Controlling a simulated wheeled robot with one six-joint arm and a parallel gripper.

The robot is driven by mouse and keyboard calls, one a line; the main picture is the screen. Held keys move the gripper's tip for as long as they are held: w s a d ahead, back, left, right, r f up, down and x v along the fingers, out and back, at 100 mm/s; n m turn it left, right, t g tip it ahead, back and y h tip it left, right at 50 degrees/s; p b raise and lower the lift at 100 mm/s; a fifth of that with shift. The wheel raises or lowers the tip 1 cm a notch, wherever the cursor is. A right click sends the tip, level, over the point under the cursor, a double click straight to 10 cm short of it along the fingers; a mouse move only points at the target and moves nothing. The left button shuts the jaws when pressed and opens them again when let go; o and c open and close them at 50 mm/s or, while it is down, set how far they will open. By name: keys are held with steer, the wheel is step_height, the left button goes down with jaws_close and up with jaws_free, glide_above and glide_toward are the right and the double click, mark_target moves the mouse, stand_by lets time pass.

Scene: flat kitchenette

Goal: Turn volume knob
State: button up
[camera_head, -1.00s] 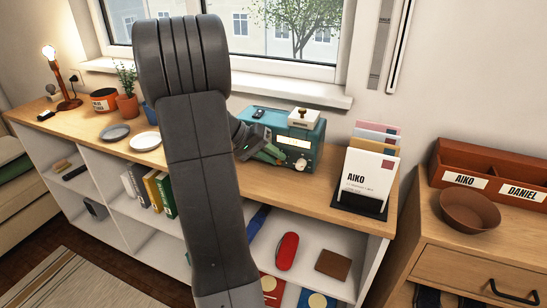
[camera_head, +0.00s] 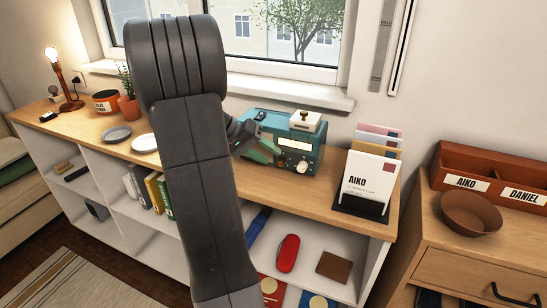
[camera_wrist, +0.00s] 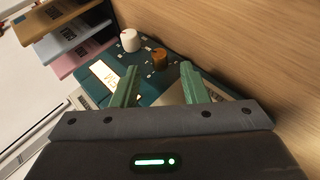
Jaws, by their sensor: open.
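The teal radio (camera_head: 310,137) stands on the wooden shelf top, with a lit display and a pale knob (camera_head: 302,167) on its front. In the wrist view the pale knob (camera_wrist: 130,40) and an orange-brown knob (camera_wrist: 159,58) stick out of the teal panel. Which one is the volume knob I cannot tell. My gripper (camera_head: 266,150) is at the radio's left front and hides part of it. In the wrist view my gripper (camera_wrist: 158,68) is open, its green fingers either side of the line to the orange-brown knob. The knob shows just beyond the tips; contact is unclear.
A letter holder (camera_head: 362,205) with envelopes stands right of the radio. A white-and-tan item (camera_head: 305,121) and a small dark item (camera_head: 260,115) lie on the radio. The wood in front of the radio is clear.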

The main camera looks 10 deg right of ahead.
mark_target(279, 160)
steer(key=v, duration=1)
steer(key=shift+a+r+p, duration=0.2)
steer(key=shift+a+p, duration=0.1)
steer(key=shift+d, duration=0.1)
steer(key=b+x, duration=0.1)
steer(key=x, duration=1.2)
steer(key=shift+d+f, duration=0.25)
steer(key=shift+d, duration=0.05)
steer(key=shift+a, duration=0.15)
